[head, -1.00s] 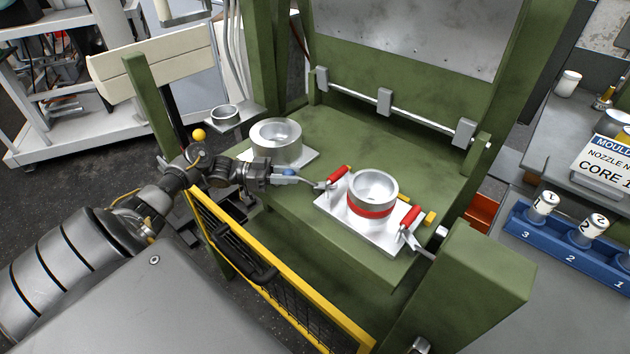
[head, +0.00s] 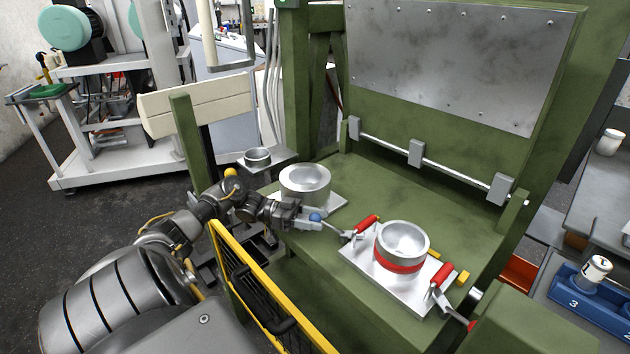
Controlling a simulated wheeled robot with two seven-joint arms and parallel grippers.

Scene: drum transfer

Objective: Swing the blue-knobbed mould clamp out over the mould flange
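The blue knob (head: 315,217) is at the outer end of a thin metal clamp arm (head: 333,228). The arm points left, away from the mould, from a pivot at the base plate's left corner. The silver mould (head: 402,242) with a red band stands upright on its pale base plate (head: 360,262). The clamp arm lies beside the mould, not over its flange. My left gripper (head: 310,219) is at the blue knob, its fingertips touching or very close to it. Whether the fingers are closed on it cannot be made out. My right gripper is out of view.
Red-handled toggle clamps (head: 367,225) stand beside the mould, with a red-tipped lever (head: 456,316) at right. A second silver mould (head: 305,184) stands behind my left gripper. A yellow-framed guard (head: 250,280) is below my forearm. The green press bed (head: 400,185) is clear behind the moulds.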

